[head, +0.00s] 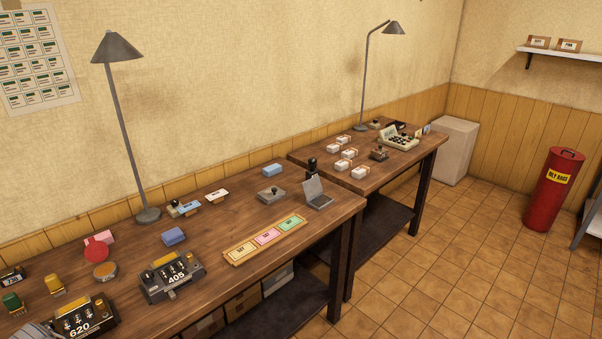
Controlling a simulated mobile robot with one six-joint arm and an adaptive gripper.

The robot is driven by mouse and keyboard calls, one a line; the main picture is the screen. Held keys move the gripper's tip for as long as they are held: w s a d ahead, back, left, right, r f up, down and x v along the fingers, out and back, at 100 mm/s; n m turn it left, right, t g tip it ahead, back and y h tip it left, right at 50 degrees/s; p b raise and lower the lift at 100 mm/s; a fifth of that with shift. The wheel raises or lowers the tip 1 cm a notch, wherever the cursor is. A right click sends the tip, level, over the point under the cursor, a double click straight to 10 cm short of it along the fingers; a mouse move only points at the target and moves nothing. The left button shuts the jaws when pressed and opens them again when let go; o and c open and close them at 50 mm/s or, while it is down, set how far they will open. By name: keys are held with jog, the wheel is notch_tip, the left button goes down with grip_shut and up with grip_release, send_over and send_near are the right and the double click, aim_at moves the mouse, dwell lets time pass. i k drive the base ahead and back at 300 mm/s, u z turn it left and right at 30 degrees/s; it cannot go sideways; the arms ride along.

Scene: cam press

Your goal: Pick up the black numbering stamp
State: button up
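A small upright black stamp (312,166) stands on the near wooden table (215,213), at its far right end, just behind a grey open-lidded pad box. It looks like the black numbering stamp, but its markings are too small to read. Another small dark block with a number plate (11,276) lies at the left edge of the picture. Two larger dark numbering machines stand at the table's front, one showing 405 (172,277) and one showing 620 (84,320). My gripper is not recognisable in this view.
A tall lamp (127,130) stands behind. A second table (410,160) adjoins.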

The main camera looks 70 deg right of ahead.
aim_at(312, 172)
jog(key=k, duration=1.3)
jog(key=z, duration=1.75)
jog(key=i, duration=0.5)
